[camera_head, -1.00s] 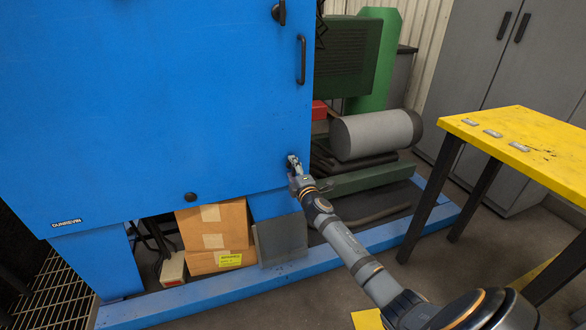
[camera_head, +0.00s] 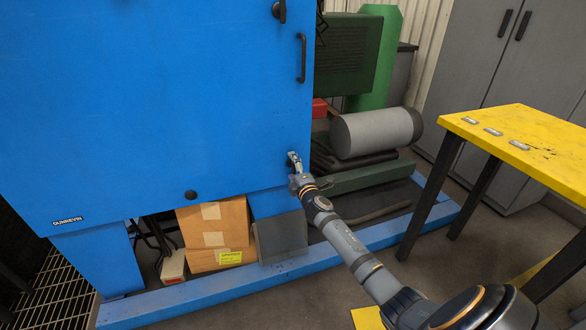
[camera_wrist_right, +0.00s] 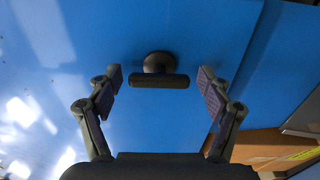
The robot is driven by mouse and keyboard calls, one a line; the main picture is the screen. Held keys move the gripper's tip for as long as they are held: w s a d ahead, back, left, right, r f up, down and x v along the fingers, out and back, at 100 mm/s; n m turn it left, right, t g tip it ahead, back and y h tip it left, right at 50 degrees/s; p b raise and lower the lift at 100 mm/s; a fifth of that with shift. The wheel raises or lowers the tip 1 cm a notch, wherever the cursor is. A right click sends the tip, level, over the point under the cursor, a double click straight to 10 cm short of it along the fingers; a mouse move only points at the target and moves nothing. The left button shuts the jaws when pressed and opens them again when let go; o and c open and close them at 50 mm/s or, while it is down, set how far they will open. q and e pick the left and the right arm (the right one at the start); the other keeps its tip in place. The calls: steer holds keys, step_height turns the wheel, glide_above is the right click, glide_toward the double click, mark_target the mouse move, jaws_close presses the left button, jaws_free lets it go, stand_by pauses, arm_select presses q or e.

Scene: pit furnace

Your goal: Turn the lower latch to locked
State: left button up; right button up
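The lower latch (camera_wrist_right: 159,80) is a dark T-shaped handle on a round boss on the blue door (camera_wrist_right: 110,25). In the right wrist view its bar lies level across the picture. My right gripper (camera_wrist_right: 161,85) is open, with one finger on each side of the bar and a gap at both ends. In the head view my right gripper (camera_head: 295,160) is at the door's lower right edge and mostly hides the latch. The upper latch (camera_head: 279,12) shows at the top edge. My left gripper is not in view.
A dark pull handle (camera_head: 301,58) and a round knob (camera_head: 191,195) stick out of the door. Cardboard boxes (camera_head: 213,222) sit beneath it. A grey cylinder (camera_head: 372,134) lies to the right. A yellow table (camera_head: 535,140) stands at the right, near my right arm.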

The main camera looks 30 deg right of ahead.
steer(key=shift+s, duration=0.2)
steer(key=v, duration=1.1)
steer(key=shift+s+a, duration=0.25)
steer(key=shift+s, duration=0.05)
